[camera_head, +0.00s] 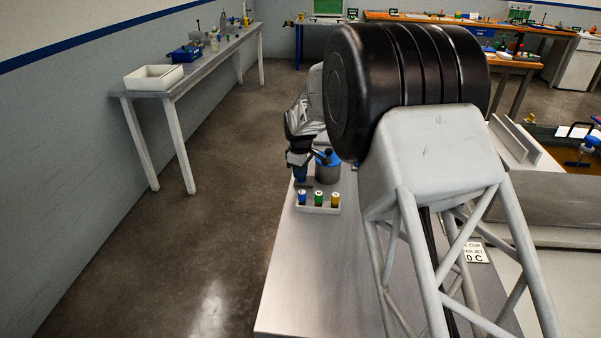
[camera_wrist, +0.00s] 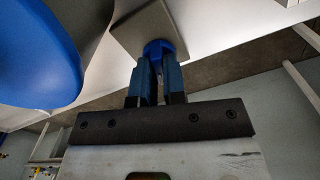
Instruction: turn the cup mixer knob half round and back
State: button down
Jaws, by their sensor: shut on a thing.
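My gripper (camera_wrist: 158,64) is shut on a small round blue knob (camera_wrist: 161,46) in the wrist view. The fingers stand on either side of the knob and cover part of it. The knob sits against a grey square plate (camera_wrist: 143,25). In the head view my gripper (camera_head: 299,163) is at the far left part of the steel bench, and the knob cannot be made out clearly there. A grey cylinder with a blue top (camera_head: 328,172), apparently the cup mixer, stands just right of my gripper. A large smooth blue shape (camera_wrist: 38,55) fills the left of the wrist view.
A small white rack (camera_head: 319,210) with blue, green and yellow-topped vials stands close in front of the mixer. The bench (camera_head: 310,290) is clear in front of the rack. A white sign (camera_head: 474,252) lies to the right. My arm hides much of the bench's right side.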

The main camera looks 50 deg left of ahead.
jog(key=n, duration=0.6)
jog(key=shift+s+n, duration=0.1)
jog(key=shift+n, duration=0.3)
jog(key=c, duration=1.2)
grip_release()
jog(key=shift+r, duration=3.9)
